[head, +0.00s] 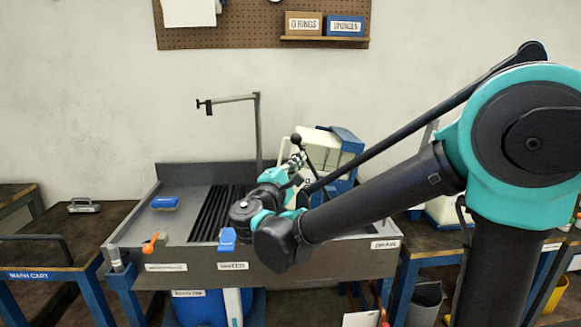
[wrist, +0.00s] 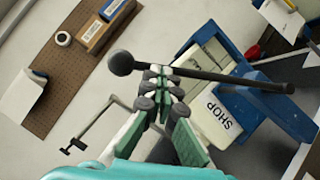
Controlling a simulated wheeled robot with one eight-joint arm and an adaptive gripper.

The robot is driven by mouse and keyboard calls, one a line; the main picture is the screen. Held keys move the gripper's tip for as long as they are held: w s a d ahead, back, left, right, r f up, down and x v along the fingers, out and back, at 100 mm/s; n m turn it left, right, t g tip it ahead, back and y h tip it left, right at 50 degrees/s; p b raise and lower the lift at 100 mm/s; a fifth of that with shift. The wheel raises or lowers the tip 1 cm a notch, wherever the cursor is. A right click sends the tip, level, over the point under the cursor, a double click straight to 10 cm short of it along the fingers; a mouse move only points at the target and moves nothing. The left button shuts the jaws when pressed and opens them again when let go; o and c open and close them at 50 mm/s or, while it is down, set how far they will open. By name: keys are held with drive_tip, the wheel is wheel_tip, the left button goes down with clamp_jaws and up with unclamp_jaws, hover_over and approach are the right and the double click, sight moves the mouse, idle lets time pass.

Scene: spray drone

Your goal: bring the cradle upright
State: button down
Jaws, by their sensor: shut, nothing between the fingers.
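The cradle shows as a blue frame (head: 350,141) around a white tank (head: 317,146) at the back right of the wash bench, behind my arm. A black lever with a ball knob (head: 296,138) stands beside the tank. In the wrist view the lever's rod (wrist: 215,76) runs right from the knob (wrist: 121,63), just past my fingertips. My gripper (head: 297,161) is shut and empty, close to the rod; I cannot tell whether they touch.
The grey bench (head: 280,255) has a black slatted grate (head: 215,210) and a blue brush (head: 165,202). A thin post with a side arm (head: 257,125) rises behind the grate. An orange-handled valve (head: 150,244) sits at the front left. Side carts flank the bench.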

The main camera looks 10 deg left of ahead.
drive_tip(key=w+d+r+m+g+y, duration=0.1)
drive_tip(key=w+d+r+m+g, duration=0.1)
drive_tip(key=d+m, duration=0.35)
drive_tip(key=w+d+r+m+g, duration=0.1)
drive_tip(key=w+d+m+g, duration=0.15)
drive_tip(key=d, duration=0.65)
drive_tip(key=w+d+f+m+g+y, duration=0.2)
drive_tip(key=d+f+m, duration=0.1)
drive_tip(key=d, duration=0.5)
drive_tip(key=shift+d+f, duration=0.25)
drive_tip(key=shift+f, duration=0.45)
drive_tip(key=shift+w+d, duration=0.1)
idle(0.5)
